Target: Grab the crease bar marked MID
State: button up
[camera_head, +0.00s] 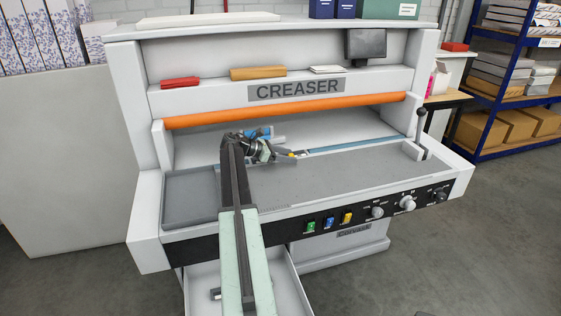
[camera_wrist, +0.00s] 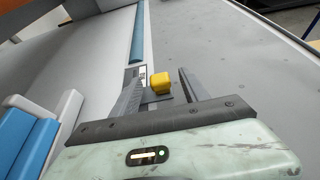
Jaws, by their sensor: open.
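A long, thin blue bar (camera_head: 350,144) lies along the back of the creaser's grey bed. In the wrist view its blue length (camera_wrist: 137,38) runs away from me. At its near end is a grey piece with a small black-and-white label that I cannot read, and a yellow block (camera_wrist: 160,82). The yellow block is a small spot in the head view (camera_head: 291,155). My gripper (camera_wrist: 156,76) is open, with a finger on each side of the yellow block and no visible grip on it. I cannot make out the word MID.
Blue and white rounded pieces (camera_wrist: 42,125) lie close to the left of my gripper. An orange roller (camera_head: 285,111) spans the machine above the bed. The grey bed (camera_head: 350,175) to the right is clear. A drawer (camera_head: 287,285) stands open below.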

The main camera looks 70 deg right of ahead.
grip_shut()
